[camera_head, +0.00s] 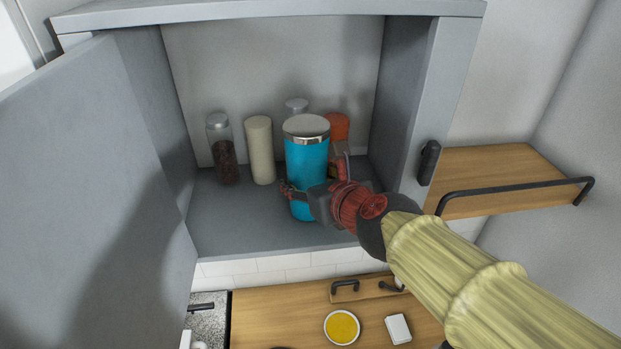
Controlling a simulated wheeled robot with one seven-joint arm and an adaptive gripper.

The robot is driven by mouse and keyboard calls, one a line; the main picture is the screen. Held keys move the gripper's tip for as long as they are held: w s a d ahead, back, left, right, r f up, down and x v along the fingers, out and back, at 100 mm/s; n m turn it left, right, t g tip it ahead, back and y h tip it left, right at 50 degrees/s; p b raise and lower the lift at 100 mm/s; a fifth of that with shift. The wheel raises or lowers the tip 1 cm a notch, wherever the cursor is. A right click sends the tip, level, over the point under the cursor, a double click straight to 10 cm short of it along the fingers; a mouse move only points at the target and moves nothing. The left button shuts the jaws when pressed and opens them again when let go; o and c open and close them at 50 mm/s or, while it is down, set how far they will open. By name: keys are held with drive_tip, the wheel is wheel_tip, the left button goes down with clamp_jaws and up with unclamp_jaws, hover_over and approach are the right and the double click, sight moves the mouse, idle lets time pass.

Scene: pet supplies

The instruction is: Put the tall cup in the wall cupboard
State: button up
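The tall cup (307,158) is a blue tumbler with a silver rim and a grey lid. It is upright inside the open wall cupboard (225,236), near the front of its floor. My gripper (311,192) reaches in from the lower right, with its red and dark fingers at the lower half of the cup. One finger shows at the cup's left side and another part at its right, so it appears shut around the cup. Whether the cup's base touches the cupboard floor is hard to tell.
The cupboard door (95,190) is open at left. A wooden shelf (495,172) with a black rail is at right.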

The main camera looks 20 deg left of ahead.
drive_tip(key=shift+s+a, duration=0.15)
drive_tip(key=shift+w+f, duration=0.2)
drive_tip(key=o, duration=1)
drive_tip(key=shift+w+d, duration=0.2)
drive_tip(key=shift+w, duration=0.05)
drive_tip(key=o, duration=0.4)
drive_tip(key=shift+s+a, duration=0.1)
drive_tip(key=shift+s, duration=0.2)
drive_tip(key=shift+c, duration=0.2)
drive_tip(key=shift+w, duration=0.2)
drive_tip(key=shift+s+r, duration=0.1)
